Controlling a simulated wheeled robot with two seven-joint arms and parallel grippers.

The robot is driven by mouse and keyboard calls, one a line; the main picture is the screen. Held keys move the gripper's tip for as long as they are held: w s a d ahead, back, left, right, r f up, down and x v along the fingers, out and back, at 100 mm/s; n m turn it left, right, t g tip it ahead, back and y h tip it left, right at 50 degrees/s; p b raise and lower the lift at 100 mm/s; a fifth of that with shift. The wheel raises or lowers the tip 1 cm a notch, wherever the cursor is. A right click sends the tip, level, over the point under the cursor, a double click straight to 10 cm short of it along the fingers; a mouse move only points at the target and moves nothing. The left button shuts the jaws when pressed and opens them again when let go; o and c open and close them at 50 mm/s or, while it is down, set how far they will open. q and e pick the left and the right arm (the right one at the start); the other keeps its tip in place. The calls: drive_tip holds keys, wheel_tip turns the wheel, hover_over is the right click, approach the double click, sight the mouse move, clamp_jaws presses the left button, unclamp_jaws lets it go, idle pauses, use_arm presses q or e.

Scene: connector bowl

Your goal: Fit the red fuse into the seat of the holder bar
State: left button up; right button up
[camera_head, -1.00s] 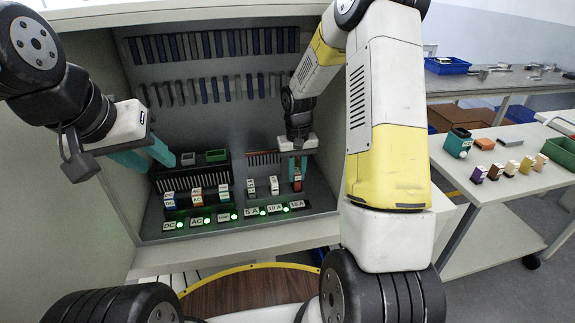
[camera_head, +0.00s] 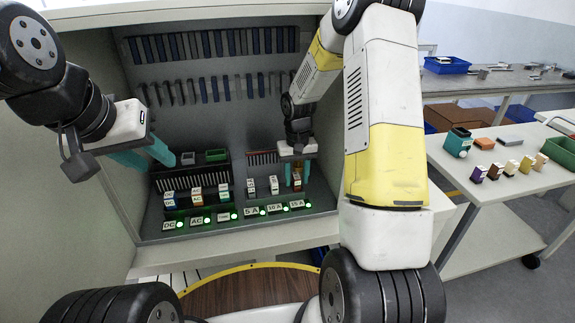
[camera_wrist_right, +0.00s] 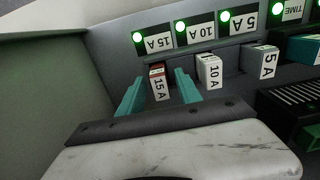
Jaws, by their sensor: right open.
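The red fuse (camera_wrist_right: 157,72), with a white face marked 15 A, stands in the holder bar (camera_head: 228,226) behind the 15 A label. It also shows small in the head view (camera_head: 297,185). My right gripper (camera_wrist_right: 159,84) is open, one teal finger on each side of the fuse with visible gaps. The green lamp (camera_wrist_right: 137,37) by the 15 A label is lit. How deep the fuse sits is hard to tell. My left gripper (camera_head: 158,165) is open and empty, raised at the left of the cabinet.
White fuses marked 10 A (camera_wrist_right: 209,71) and 5 A (camera_wrist_right: 263,62) stand beside it in the row, close to my right fingers. More modules (camera_head: 197,194) stand left. The cabinet wall (camera_wrist_right: 50,80) is near. A side table (camera_head: 520,185) holds coloured blocks.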

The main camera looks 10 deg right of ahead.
sight(297, 178)
drive_tip(key=r, duration=0.9)
drive_tip(key=shift+s, duration=0.25)
drive_tip(key=s+r+t+y, duration=0.1)
drive_tip(key=s+r+t, duration=0.3)
drive_tip(key=s+r, duration=1.05)
drive_tip(key=s+a+r+t+y, duration=0.1)
drive_tip(key=s+r, duration=0.3)
drive_tip(key=s, duration=0.5)
drive_tip(key=shift+a+t, duration=0.6)
drive_tip(key=shift+s+r, duration=0.1)
